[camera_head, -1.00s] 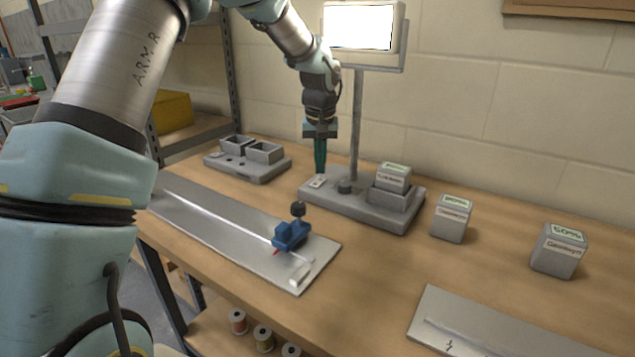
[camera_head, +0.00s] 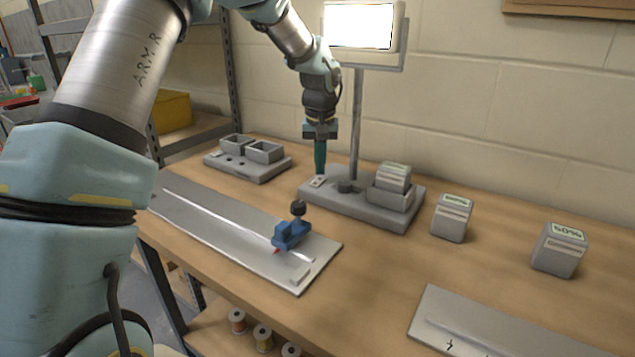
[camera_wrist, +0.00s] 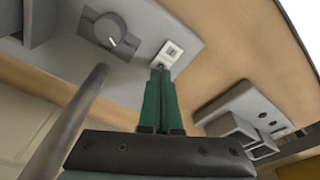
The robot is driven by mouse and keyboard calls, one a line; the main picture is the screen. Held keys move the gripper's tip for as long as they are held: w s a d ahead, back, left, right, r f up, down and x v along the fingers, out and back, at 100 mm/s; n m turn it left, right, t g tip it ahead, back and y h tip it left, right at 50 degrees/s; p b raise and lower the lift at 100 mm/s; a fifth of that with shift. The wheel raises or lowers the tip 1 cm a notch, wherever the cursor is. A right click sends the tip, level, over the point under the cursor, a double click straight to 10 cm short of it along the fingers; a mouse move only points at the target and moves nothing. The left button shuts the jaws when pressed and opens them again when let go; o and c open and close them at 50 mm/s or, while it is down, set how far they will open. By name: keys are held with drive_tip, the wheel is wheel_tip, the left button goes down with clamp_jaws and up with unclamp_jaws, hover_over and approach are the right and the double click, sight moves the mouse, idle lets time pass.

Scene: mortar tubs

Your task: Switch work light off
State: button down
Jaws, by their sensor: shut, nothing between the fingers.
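The work light (camera_head: 358,25) stands at the back of the bench on a grey post, and its panel glows bright white. Its post rises from a grey base (camera_head: 345,208). A small white switch plate (camera_head: 317,181) lies at the base's left end; it also shows in the wrist view (camera_wrist: 171,52). My gripper (camera_head: 320,172) points down over the switch plate with its green fingers shut and empty. In the wrist view its fingertips (camera_wrist: 161,70) are at the plate's near edge. I cannot tell if they touch it. The switch's position is too small to read.
A round knob (camera_head: 345,187) and a tub (camera_head: 393,177) in a holder sit on the same base. Two more tubs (camera_head: 452,217) (camera_head: 559,249) stand to the right. A grey twin-box stand (camera_head: 247,160) is at the left. A blue clamp (camera_head: 291,235) sits on a metal plate in front.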

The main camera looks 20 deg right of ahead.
sight(320, 179)
drive_tip(key=shift+f+b, duration=0.35)
drive_tip(key=shift+f, duration=0.3)
drive_tip(key=shift+r, duration=0.1)
drive_tip(key=shift+r+p, duration=2.6)
drive_tip(key=shift+r, duration=0.9)
